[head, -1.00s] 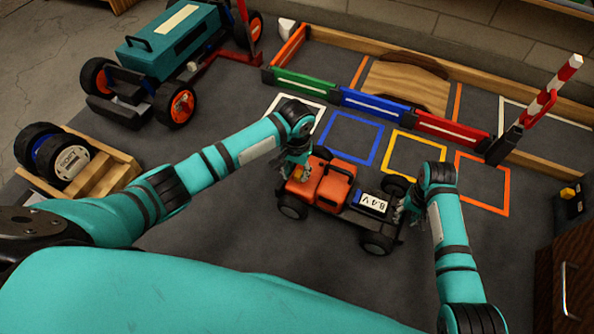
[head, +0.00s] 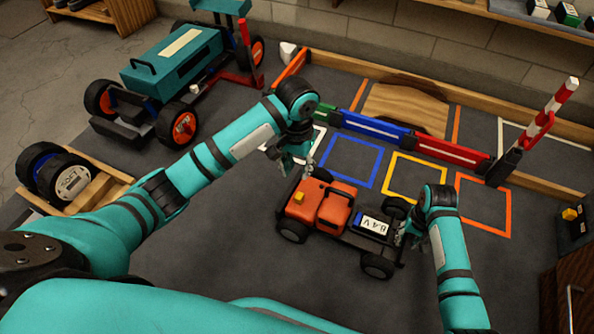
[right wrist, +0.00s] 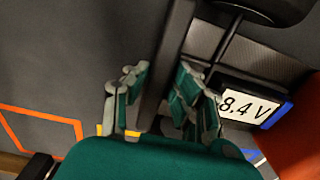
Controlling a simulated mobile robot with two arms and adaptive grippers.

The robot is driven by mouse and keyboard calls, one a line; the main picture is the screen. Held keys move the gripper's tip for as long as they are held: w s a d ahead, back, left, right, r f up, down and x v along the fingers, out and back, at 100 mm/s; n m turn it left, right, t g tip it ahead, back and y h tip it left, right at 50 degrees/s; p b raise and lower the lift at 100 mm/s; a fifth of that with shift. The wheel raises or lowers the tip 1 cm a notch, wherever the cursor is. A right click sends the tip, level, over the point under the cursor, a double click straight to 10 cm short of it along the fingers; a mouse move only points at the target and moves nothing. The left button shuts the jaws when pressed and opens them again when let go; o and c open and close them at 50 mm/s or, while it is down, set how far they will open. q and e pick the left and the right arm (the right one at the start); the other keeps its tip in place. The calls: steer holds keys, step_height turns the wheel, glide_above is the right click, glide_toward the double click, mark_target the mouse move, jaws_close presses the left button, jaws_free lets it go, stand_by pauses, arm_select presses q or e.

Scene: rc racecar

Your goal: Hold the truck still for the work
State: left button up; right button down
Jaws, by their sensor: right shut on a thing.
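The orange truck (head: 328,203) stands on its wheels on the dark mat, with an 8.4 V battery (head: 374,226) in its black rear bed; the battery also shows in the right wrist view (right wrist: 245,108). My right gripper (head: 405,234) is at the truck's rear end. In the right wrist view, its fingers (right wrist: 158,98) are on either side of a dark bar of the truck, shut on it. My left gripper (head: 294,162) is above and behind the orange front part, apart from it, with fingers spread and nothing seen between them.
Blue (head: 352,162), yellow and orange outlined squares lie behind the truck, before a low coloured barrier (head: 372,131). A larger teal vehicle (head: 172,62) stands at the back left. A wooden rack (head: 88,190) with wheels is at left. The mat in front of the truck is clear.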

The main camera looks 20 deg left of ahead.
steer(key=c, duration=1)
jaws_free()
steer(key=shift+r, duration=0.15)
step_height(320, 180, up, 12)
steer(key=shift+f, duration=0.1)
